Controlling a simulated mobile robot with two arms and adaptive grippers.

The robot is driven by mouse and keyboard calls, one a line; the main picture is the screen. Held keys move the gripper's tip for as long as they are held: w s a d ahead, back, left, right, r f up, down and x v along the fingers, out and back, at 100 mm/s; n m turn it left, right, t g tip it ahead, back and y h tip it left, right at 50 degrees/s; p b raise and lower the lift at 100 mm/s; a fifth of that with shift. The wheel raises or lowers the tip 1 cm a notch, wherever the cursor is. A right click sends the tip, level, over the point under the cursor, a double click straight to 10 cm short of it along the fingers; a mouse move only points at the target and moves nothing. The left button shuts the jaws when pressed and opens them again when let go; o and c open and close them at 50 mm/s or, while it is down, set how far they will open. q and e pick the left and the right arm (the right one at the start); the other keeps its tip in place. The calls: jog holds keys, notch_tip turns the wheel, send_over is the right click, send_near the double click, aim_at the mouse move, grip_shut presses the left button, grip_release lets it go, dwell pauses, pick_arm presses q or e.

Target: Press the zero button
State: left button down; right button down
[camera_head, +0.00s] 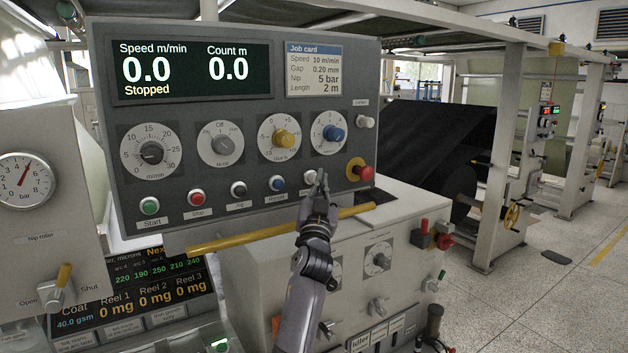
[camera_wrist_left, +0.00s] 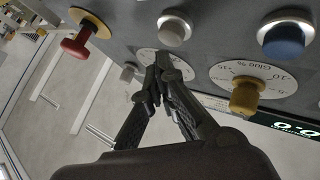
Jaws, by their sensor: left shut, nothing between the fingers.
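The control panel (camera_head: 200,210) stands before me with a row of buttons along its lower edge. The pale button (camera_head: 309,177) at the right end of that row is partly covered by my left gripper (camera_head: 320,175); its label is too hidden to read. In the left wrist view the pale button (camera_wrist_left: 174,27) sits between a blue button (camera_wrist_left: 285,35) and a red mushroom knob (camera_wrist_left: 76,46). My left gripper (camera_wrist_left: 160,65) is shut and empty, its fingertips close by the button. I cannot tell whether they touch the panel. My right gripper is out of view.
The blue button (camera_head: 277,183) and red mushroom knob (camera_head: 364,172) flank the fingertips. A yellow knob (camera_head: 284,138) and blue knob (camera_head: 333,133) stick out above. A yellow bar (camera_head: 240,236) runs below the panel. The display (camera_head: 190,72) reads 0.0, Stopped.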

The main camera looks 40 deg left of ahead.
pick_arm(q)
jog(key=shift+s+d, duration=0.3)
jog(key=shift+d, duration=0.5)
jog(key=shift+s+d, duration=0.35)
jog(key=shift+d, duration=0.4)
jog(key=shift+s+d, duration=0.3)
jog(key=shift+d, duration=0.5)
